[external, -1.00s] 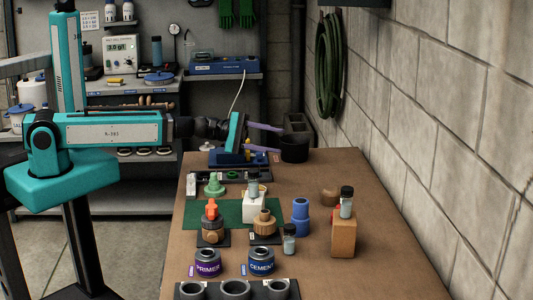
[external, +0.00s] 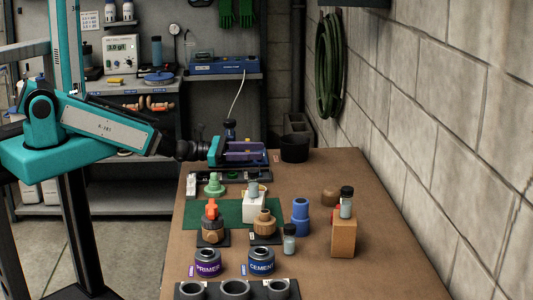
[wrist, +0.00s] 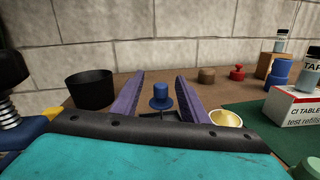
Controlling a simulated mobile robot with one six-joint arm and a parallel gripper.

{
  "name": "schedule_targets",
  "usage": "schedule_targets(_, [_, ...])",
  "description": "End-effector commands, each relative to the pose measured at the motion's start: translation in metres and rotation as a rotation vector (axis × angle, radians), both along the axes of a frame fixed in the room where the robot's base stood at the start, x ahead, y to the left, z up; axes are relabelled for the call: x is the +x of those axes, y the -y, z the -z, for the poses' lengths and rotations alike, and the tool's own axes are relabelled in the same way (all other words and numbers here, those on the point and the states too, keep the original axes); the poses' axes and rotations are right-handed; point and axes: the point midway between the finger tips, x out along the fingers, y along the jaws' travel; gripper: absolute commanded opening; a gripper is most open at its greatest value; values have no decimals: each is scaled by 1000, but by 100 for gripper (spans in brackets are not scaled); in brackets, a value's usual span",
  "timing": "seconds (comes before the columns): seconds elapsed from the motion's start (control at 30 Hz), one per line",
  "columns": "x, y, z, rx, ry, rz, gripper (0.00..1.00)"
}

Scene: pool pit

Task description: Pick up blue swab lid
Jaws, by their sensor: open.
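In the wrist view the blue swab lid (wrist: 161,96), a small blue cap with a wider round flange, shows between the two purple fingers of my gripper (wrist: 160,80). The fingers are open, with a visible gap on each side of the lid. They reach out level and low over the bench. In the external view my gripper (external: 262,152) is at the far end of the bench, and I cannot make out the lid there. I cannot tell whether the fingertips extend past the lid.
A black cup (external: 294,148) stands just right of my gripper. A yellow bowl (wrist: 226,118) and a white box (wrist: 291,107) are to the right in the wrist view. A black-topped knob with a spring (wrist: 10,85) is at the left. Block-stone wall lies beyond.

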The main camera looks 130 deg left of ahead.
Motion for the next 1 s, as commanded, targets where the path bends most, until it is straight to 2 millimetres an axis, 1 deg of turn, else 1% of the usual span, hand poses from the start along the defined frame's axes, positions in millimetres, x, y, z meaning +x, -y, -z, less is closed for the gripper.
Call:
schedule_targets(0.1, [-6, 5, 7, -75, 25, -7, 40])
schedule_targets(0.3, [-11, 9, 17, -137, 48, -12, 40])
schedule_targets(0.77, [-10, 9, 19, -139, 49, -12, 40])
schedule_targets(1.0, [-4, 4, 22, -139, 49, -11, 40])
